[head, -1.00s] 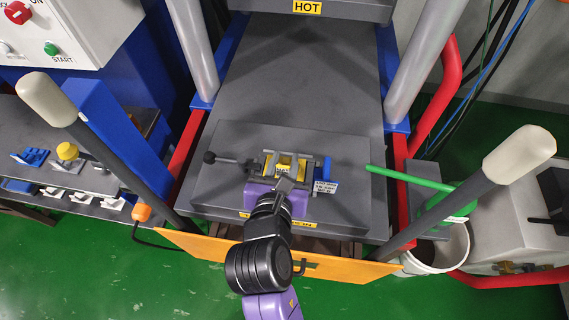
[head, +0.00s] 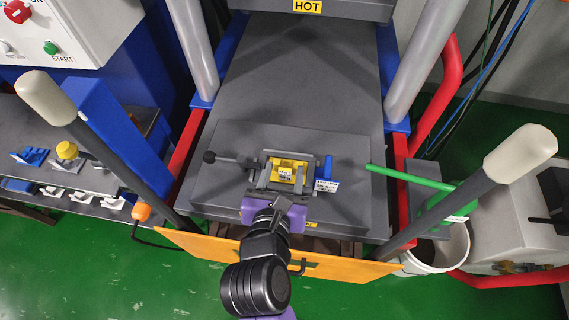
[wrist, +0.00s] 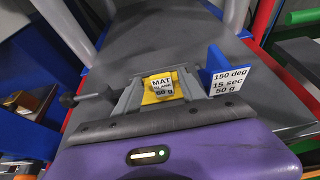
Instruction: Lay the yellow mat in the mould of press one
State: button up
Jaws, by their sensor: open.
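The yellow mat (head: 281,166), with a white label reading "MAT BLANK 50 g", lies within the grey frame of the mould (head: 264,160) on the press's lower plate. It also shows in the wrist view (wrist: 152,97). The mould has a black-knobbed handle to the left and a blue tag holder to the right. My gripper (head: 280,190) is open at the mould's near side, with its purple body toward me. In the wrist view my gripper (wrist: 160,112) is empty; part of the mat's near edge is hidden by it.
A plate marked HOT (head: 307,7) hangs above at the back, between two steel columns. A green rod (head: 410,178) reaches in from the right. An orange bar (head: 345,268) crosses the front, between two white-topped levers (head: 520,153). A white bucket (head: 440,250) stands at the right.

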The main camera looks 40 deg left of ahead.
jog(key=v, duration=0.9)
jog(key=shift+r, duration=0.1)
jog(key=s+d+f+m+h, duration=0.1)
jog(key=d+f+m, duration=0.3)
jog(key=d+m, duration=0.55)
jog(key=d+f+m, duration=0.3)
jog(key=d+m, duration=0.5)
jog(key=d, duration=0.2)
jog(key=s+d+r+m+t+h, duration=0.1)
jog(key=s+d+r+m+h, duration=0.2)
jog(key=m, duration=0.9)
jog(key=s+d+r+m+t+h, duration=0.2)
jog(key=s+d+r+m+h, duration=0.1)
jog(key=s+d+m, duration=0.6)
jog(key=d+m, duration=0.3)
jog(key=d, duration=0.2)
jog(key=shift+r+m, duration=0.2)
jog(key=shift+m, duration=0.15)
jog(key=shift+s+d, duration=0.1)
